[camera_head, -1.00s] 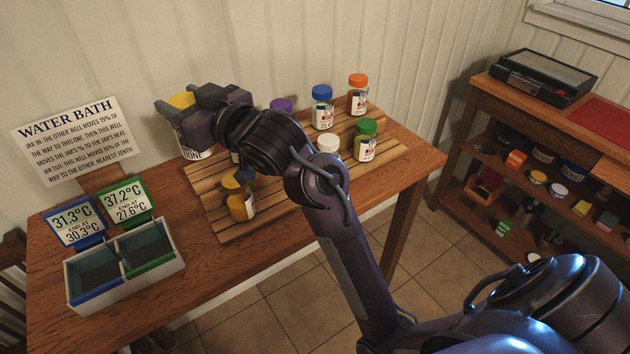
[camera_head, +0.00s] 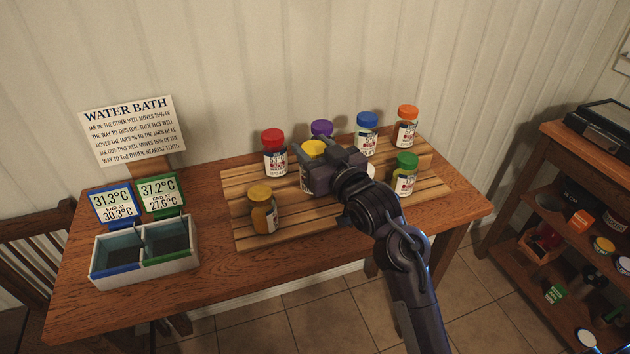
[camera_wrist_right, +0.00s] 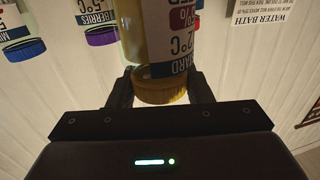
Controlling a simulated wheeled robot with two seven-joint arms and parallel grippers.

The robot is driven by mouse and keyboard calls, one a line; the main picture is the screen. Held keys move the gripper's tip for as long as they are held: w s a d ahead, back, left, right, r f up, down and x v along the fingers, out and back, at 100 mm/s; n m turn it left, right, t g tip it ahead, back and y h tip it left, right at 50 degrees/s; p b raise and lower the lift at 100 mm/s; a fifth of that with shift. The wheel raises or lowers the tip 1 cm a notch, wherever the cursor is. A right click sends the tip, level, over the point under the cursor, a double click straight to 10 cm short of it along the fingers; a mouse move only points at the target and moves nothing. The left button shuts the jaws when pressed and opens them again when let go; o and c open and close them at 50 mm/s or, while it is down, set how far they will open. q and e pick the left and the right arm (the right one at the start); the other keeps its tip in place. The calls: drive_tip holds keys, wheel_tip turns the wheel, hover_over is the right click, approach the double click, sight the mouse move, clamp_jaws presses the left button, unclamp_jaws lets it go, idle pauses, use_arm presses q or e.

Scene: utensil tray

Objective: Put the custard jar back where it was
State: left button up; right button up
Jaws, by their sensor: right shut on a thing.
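My right gripper (camera_head: 318,160) is shut on the yellow-lidded custard jar (camera_head: 307,181), over the middle of the slatted wooden board (camera_head: 235,190). The wrist view shows the same jar (camera_wrist_right: 158,35) between the fingers, its yellow lid close to the palm and part of its label readable. The gripper and wrist hide part of the jar in the head view, and I cannot tell whether its base touches the board. My left gripper is not in view.
On the board stand jars with red (camera_head: 274,153), purple (camera_head: 321,130), blue (camera_head: 366,133), orange (camera_head: 406,126), green (camera_head: 405,175) and mustard (camera_head: 262,210) lids. A white lid is mostly hidden behind my wrist. The two-well water bath (camera_head: 145,255) stands at the left.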

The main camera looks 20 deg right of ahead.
wheel_tip(320, 180, down, 8)
drive_tip(key=shift+r+p, duration=0.1)
drive_tip(key=shift+p, duration=0.2)
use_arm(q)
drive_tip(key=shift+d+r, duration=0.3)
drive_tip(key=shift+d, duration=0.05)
use_arm(e)
drive_tip(key=shift+f, duration=0.25)
drive_tip(key=shift+f, duration=0.15)
drive_tip(key=o, duration=1.3)
use_arm(q)
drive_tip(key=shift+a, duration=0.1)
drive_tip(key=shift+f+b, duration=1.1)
drive_tip(key=shift+b, duration=0.05)
use_arm(e)
drive_tip(key=shift+v, duration=6.05)
